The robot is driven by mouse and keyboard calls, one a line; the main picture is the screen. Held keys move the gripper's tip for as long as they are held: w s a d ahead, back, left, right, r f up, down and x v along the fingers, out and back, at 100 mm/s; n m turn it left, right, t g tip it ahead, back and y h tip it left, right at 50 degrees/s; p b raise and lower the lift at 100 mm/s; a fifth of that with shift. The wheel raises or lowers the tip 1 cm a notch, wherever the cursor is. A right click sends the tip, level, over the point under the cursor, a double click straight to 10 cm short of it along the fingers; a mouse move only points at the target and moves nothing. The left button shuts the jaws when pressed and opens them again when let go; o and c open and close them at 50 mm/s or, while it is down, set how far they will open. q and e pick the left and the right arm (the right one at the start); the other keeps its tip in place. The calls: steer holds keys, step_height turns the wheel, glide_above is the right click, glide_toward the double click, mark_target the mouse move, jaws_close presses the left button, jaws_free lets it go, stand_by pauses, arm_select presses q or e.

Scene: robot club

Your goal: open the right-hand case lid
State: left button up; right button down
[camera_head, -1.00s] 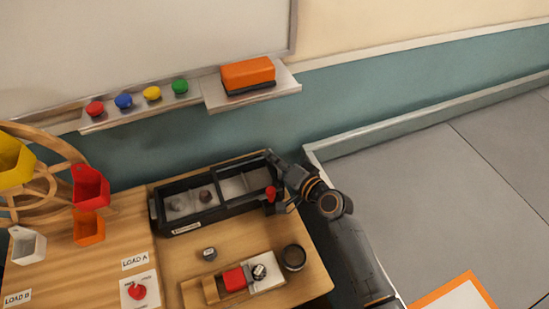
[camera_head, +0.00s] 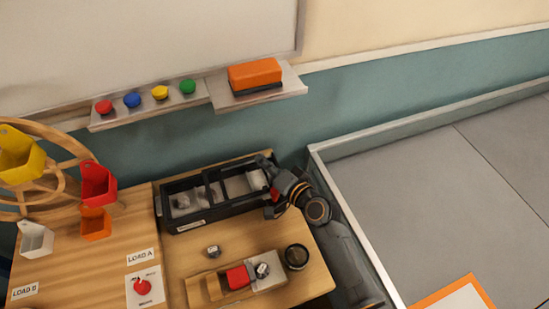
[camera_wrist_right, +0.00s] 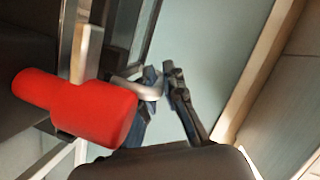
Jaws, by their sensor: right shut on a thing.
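A long black case (camera_head: 183,222) with pale see-through tops stands at the back of the wooden table. Its right-hand lid (camera_head: 240,184) has a dark frame; I cannot tell its exact angle. In the right wrist view my right gripper (camera_wrist_right: 164,78) is closed at a small grey rounded part (camera_wrist_right: 149,91), seemingly the lid's handle. A red grip (camera_wrist_right: 85,105) on grey metal shows close beside the fingers, and as a small red spot (camera_head: 275,194) in the head view. My left gripper is out of view.
In front of the case are a small dark-and-silver piece (camera_head: 213,251), a wooden block with a red part (camera_head: 238,277), and a round black cup (camera_head: 297,257). Colored bins (camera_head: 97,185) hang at left. A tray with an orange eraser (camera_head: 255,74) is on the wall behind.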

steer(key=c, duration=1.7)
jaws_free()
steer(key=shift+d, duration=0.15)
steer(key=v, duration=1.2)
